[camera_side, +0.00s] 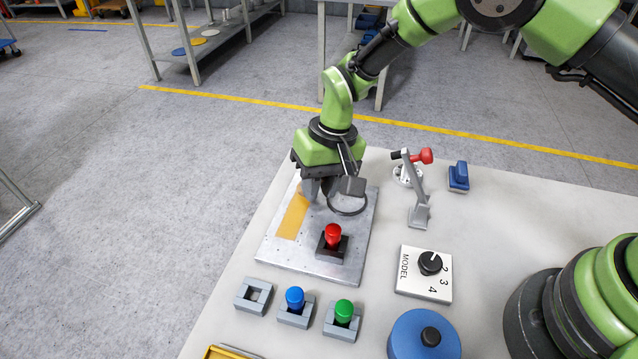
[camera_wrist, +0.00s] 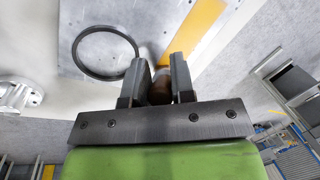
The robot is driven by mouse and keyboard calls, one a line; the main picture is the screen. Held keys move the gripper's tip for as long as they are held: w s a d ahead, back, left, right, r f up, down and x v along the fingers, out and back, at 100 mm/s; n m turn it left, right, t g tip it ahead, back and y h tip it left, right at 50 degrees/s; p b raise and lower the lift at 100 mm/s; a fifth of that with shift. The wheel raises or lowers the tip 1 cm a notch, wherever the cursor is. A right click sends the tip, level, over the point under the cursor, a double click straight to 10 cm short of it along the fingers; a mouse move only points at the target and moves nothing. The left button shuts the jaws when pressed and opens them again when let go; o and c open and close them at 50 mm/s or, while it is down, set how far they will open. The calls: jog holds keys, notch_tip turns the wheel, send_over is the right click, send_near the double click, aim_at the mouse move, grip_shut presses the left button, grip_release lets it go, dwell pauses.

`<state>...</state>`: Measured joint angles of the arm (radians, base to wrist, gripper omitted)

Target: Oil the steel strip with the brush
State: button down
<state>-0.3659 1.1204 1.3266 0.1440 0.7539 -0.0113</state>
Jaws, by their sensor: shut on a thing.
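My gripper (camera_side: 325,190) is over the metal plate (camera_side: 275,252) in the side view. In the wrist view my gripper (camera_wrist: 161,80) is shut on a brown, rounded thing, likely the brush (camera_wrist: 160,88). The jaws hide most of it, and its bristles cannot be made out. An amber-yellow strip (camera_side: 293,216) lies on the plate, left of and beside my gripper; it also shows in the wrist view (camera_wrist: 194,28). I cannot tell whether the held brush touches the strip.
A black ring (camera_side: 347,210) lies on the plate near my gripper. A red knob in a dark block (camera_side: 333,240) stands in front. Blue (camera_side: 295,298) and green (camera_side: 344,311) knobs stand nearer. A lever clamp (camera_side: 419,205), blue block (camera_side: 459,176) and MODEL dial (camera_side: 424,274) are right.

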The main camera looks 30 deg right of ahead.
jog(key=shift+a+v, duration=0.2)
jog(key=shift+v, duration=0.8)
jog(key=shift+a+v, duration=0.2)
jog(key=shift+v, duration=0.75)
jog(key=shift+a+v, duration=0.2)
jog(key=shift+v, duration=0.8)
jog(key=shift+r, duration=0.15)
jog(key=shift+a+v, duration=0.15)
jog(key=shift+v, duration=0.55)
jog(key=shift+a+v, duration=0.15)
jog(key=shift+v, duration=0.6)
